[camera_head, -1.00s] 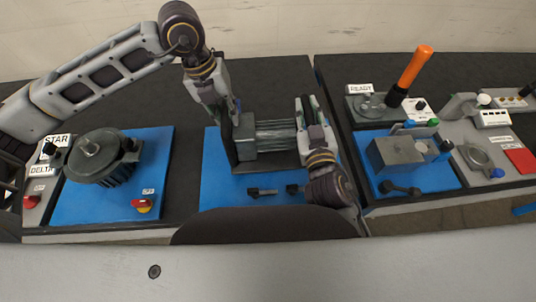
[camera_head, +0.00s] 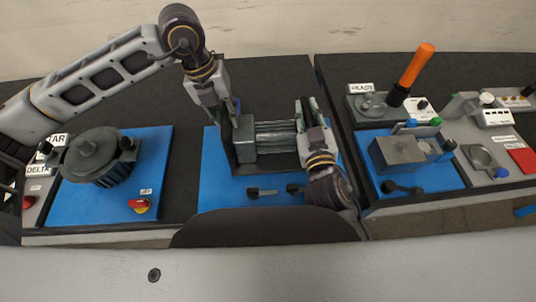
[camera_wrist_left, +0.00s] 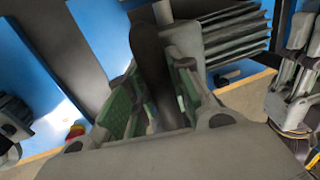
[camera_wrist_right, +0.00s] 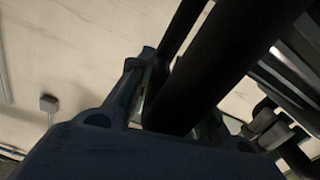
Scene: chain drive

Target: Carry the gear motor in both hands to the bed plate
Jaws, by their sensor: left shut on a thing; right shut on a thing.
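The gear motor (camera_head: 275,134) is a grey-green finned body with a blocky grey left end, in the middle of the head view. My left gripper (camera_head: 234,113) is shut on its dark left end. In the left wrist view, green-padded fingers (camera_wrist_left: 160,95) clasp a dark upright part, with the fins (camera_wrist_left: 232,35) behind. My right gripper (camera_head: 305,122) is shut at its right end; the right wrist view shows its fingers (camera_wrist_right: 170,95) around a dark bar. A dark plate shows below the motor over a blue mat (camera_head: 222,195). I cannot tell whether the motor touches it, or which part is the bed plate.
Two dark handled pieces (camera_head: 262,192) lie at the mat's front. Another motor (camera_head: 95,155) stands on a blue mat at the left, near a red-yellow switch (camera_head: 139,205). At the right are a grey block (camera_head: 397,152) and an orange-handled lever (camera_head: 411,72). Dark table is free behind.

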